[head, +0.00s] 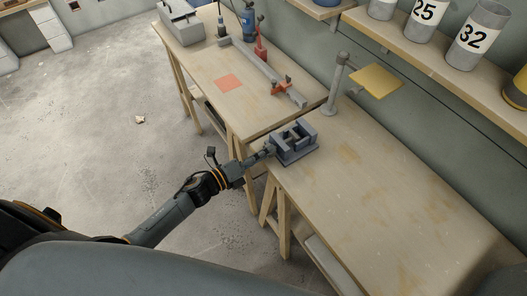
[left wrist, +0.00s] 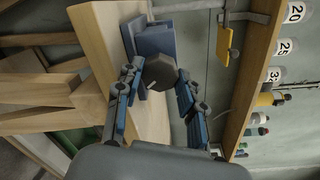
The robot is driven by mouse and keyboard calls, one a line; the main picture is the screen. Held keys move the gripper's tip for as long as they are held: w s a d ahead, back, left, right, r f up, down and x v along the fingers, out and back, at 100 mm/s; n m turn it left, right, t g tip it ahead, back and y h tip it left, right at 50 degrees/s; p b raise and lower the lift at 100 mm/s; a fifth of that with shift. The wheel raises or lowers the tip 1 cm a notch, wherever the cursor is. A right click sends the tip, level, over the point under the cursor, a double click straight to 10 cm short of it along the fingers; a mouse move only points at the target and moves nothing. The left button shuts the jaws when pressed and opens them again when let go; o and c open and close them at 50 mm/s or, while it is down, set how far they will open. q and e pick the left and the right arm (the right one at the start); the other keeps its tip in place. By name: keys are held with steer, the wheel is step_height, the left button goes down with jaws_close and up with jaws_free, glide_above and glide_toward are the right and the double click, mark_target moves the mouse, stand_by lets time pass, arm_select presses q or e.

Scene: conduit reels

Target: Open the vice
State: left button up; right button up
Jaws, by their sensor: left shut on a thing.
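The grey-blue vice (head: 296,152) sits on the wooden bench near its front edge. In the head view a gap shows between its jaws, with a small orange-brown part inside. In the left wrist view part of its body (left wrist: 155,40) shows at the top. A dark, faceted knob (left wrist: 159,73) faces the left wrist camera, in front of the vice body. My left gripper (head: 266,153) reaches the vice from the left. Its two blue-padded fingers (left wrist: 156,80) are shut on the knob, one on each side. My right gripper is not in view.
The bench (head: 385,215) is clear to the right of the vice. Behind it stand a grey post (head: 334,88) and a yellow plate (head: 376,82). Another bench (head: 190,62) holds an orange square (head: 228,83) and a long rail. A shelf (head: 440,65) carries numbered grey cylinders.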

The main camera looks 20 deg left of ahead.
arm_select(q)
steer(key=n+p, duration=0.1)
steer(key=n, duration=0.2)
steer(key=shift+w+r+n, duration=0.1)
steer(key=shift+n, duration=0.2)
steer(key=n, duration=0.4)
steer(key=n+h+p, duration=0.1)
steer(key=n, duration=0.4)
steer(key=shift+a+g, duration=0.1)
steer(key=shift+g, duration=0.2)
steer(key=shift+f+n+h+b, duration=0.2)
steer(key=shift+n+b, duration=0.15)
steer(key=shift+n, duration=3.3)
steer(key=shift+f+n+h+b, duration=0.1)
steer(key=shift+n+h+b, duration=0.2)
steer(key=shift+n, duration=3.35)
steer(key=o, duration=1.2)
steer(key=shift+c, duration=0.2)
